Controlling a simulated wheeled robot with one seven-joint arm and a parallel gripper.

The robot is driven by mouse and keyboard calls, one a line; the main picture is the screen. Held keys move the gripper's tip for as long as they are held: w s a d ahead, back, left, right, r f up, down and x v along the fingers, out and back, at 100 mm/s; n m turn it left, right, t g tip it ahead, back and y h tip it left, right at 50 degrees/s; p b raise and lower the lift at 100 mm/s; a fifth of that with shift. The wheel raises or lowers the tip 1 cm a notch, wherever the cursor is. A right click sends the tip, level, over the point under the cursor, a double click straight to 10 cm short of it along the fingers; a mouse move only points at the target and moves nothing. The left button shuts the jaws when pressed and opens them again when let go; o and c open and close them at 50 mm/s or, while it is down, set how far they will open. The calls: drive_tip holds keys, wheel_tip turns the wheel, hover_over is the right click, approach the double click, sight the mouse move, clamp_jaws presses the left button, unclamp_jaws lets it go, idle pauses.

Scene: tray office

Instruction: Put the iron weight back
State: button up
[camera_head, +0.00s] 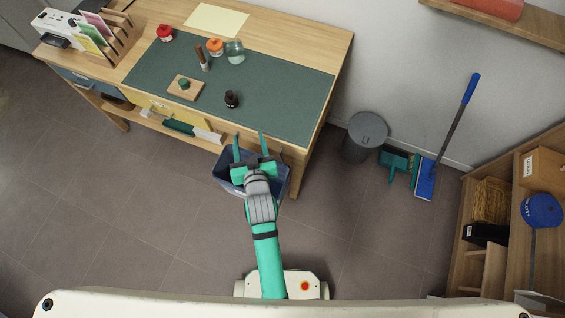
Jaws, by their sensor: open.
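A small dark object (231,99) with a narrow top stands on the green desk mat (285,100), near the mat's front edge. It may be the iron weight, but it is too small to tell for sure. My gripper (249,142) is open, its two fingers pointing toward the desk's front edge, to the lower right of the dark object and apart from it. Nothing shows between the fingers. A blue open-topped container (223,172) shows below my gripper at the desk front; my gripper and arm hide much of its inside.
A grey bin (365,135) stands right of the desk. Open floor lies left.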

drive_tip(key=s+d+m+t+h, duration=0.1)
drive_tip(key=s+d, duration=0.3)
drive_tip(key=s, duration=0.3)
drive_tip(key=s+d+m+h, duration=0.1)
drive_tip(key=s+d, duration=0.2)
drive_tip(key=s, duration=0.5)
drive_tip(key=s+d+r, duration=0.2)
drive_tip(key=s+r, duration=0.1)
drive_tip(key=s, duration=0.3)
drive_tip(key=s+d+r+t+h, duration=0.1)
drive_tip(key=s+d+r, duration=0.1)
drive_tip(key=s+r, duration=0.2)
drive_tip(key=s, duration=0.3)
drive_tip(key=shift+s+d+m, duration=0.15)
drive_tip(key=shift+d+m, duration=0.2)
drive_tip(key=shift+m, duration=0.05)
drive_tip(key=c, duration=0.6)
drive_tip(key=shift+a, duration=0.1)
